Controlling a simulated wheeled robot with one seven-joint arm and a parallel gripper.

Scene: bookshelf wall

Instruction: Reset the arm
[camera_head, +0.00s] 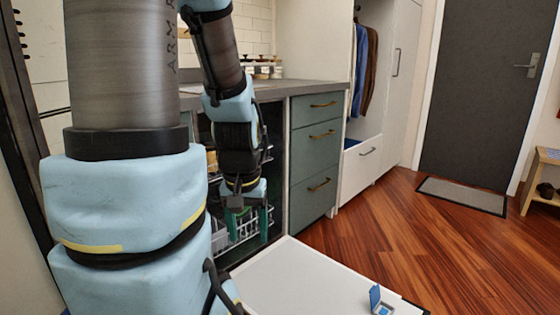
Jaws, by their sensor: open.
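My arm, with light blue and dark links, fills the left of the head view and reaches forward to the counter. My gripper (247,215) points down at its end, in front of the open dishwasher. Its fingers are apart, and I see nothing held between them. They overlap the wire rack in the picture; whether they touch it I cannot tell. My near arm links hide much of the left side.
The wire rack (252,226) is behind my gripper. Green drawers (316,150) stand to the right. The wooden floor (420,240) is clear.

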